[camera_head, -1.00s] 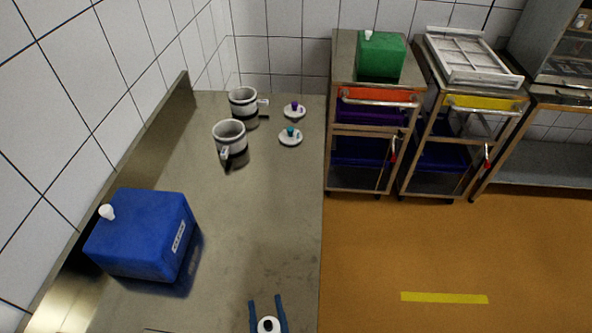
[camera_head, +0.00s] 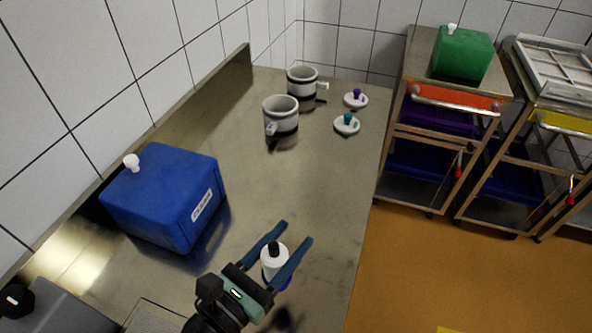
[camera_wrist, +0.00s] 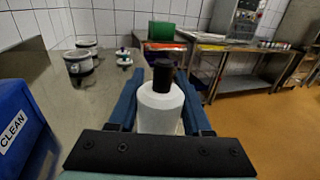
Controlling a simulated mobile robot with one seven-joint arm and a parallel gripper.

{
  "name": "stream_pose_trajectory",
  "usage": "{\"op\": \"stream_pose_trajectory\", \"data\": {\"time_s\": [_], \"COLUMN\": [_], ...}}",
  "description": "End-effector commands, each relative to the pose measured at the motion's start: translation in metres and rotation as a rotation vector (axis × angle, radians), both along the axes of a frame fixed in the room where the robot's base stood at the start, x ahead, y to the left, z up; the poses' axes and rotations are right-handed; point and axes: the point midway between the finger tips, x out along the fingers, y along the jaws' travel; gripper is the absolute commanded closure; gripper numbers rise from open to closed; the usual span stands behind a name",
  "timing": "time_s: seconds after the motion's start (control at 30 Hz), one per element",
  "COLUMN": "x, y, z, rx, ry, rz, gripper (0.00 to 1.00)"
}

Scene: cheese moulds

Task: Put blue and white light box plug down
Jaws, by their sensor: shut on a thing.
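The light box plug (camera_head: 272,264) is a white cylinder with a dark knob on top and some blue at its lower end. My gripper (camera_head: 286,243) is shut on it, with one blue finger on each side. The plug is upright or nearly so, over the steel worktop near its right edge. I cannot tell whether its bottom touches the worktop. In the wrist view the white plug (camera_wrist: 160,108) stands between the fingers, its lower part hidden by the gripper's dark crossbar.
A blue box (camera_head: 165,195) with a white knob stands left of my gripper on the worktop (camera_head: 330,190). Two mugs (camera_head: 281,118) and two small lids (camera_head: 347,124) stand farther back. The worktop between is clear. Trolleys, one bearing a green box (camera_head: 462,55), stand beyond the right edge.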

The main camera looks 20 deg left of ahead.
Motion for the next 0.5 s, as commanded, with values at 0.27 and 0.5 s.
{"op": "stream_pose_trajectory", "data": {"time_s": [0.27, 0.5], "x": [0.000, 0.000], "y": [0.006, 0.005], "z": [-0.037, -0.062], "rx": [-0.007, -0.006], "ry": [0.004, 0.001], "rz": [-0.003, -0.003], "gripper": [1.00, 1.00]}}
